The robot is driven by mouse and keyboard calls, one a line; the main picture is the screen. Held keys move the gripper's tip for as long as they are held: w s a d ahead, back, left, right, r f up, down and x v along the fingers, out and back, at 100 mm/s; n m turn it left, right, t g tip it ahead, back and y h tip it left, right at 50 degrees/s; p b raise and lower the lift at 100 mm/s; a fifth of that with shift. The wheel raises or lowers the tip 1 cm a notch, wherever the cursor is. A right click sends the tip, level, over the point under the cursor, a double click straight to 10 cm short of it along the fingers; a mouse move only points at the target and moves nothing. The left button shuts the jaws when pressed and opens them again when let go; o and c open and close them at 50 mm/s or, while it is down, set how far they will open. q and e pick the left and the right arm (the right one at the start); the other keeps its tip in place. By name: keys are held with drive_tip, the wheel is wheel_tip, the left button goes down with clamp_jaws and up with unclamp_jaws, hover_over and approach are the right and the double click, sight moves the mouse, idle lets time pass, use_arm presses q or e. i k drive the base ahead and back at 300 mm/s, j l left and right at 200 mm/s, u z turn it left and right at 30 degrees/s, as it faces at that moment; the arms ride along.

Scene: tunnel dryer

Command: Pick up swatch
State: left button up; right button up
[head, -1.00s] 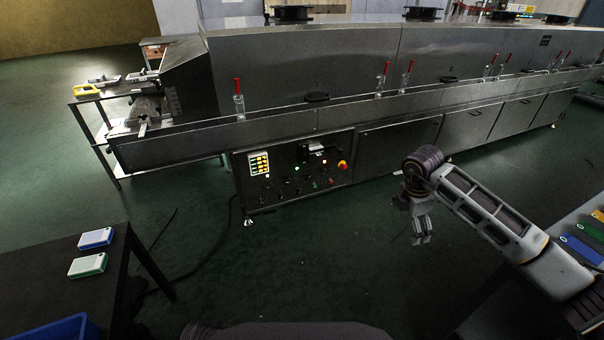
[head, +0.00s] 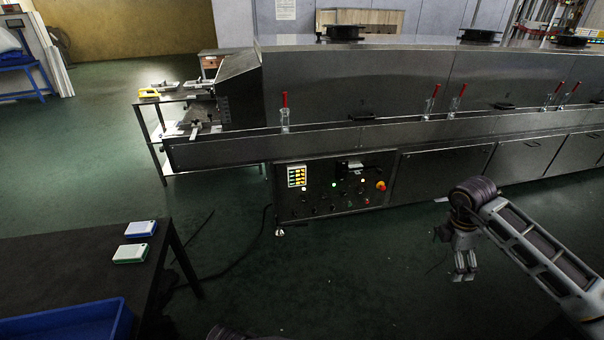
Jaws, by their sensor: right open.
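I cannot make out anything that is surely a swatch in the head view. My right gripper (head: 464,276) hangs pointing down over the green floor, in front of the dryer. It is open and empty, with nothing near its fingers. My left gripper is not in view.
A dark table (head: 60,262) at the left bears a blue-and-white box (head: 141,229), a green-and-white box (head: 131,253) and a blue bin (head: 65,322). The steel tunnel dryer (head: 350,85) with its control panel (head: 335,190) spans the back. Open floor lies between, with a dark cable.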

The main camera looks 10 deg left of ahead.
sight(130, 253)
drive_tip(key=u, duration=1.8)
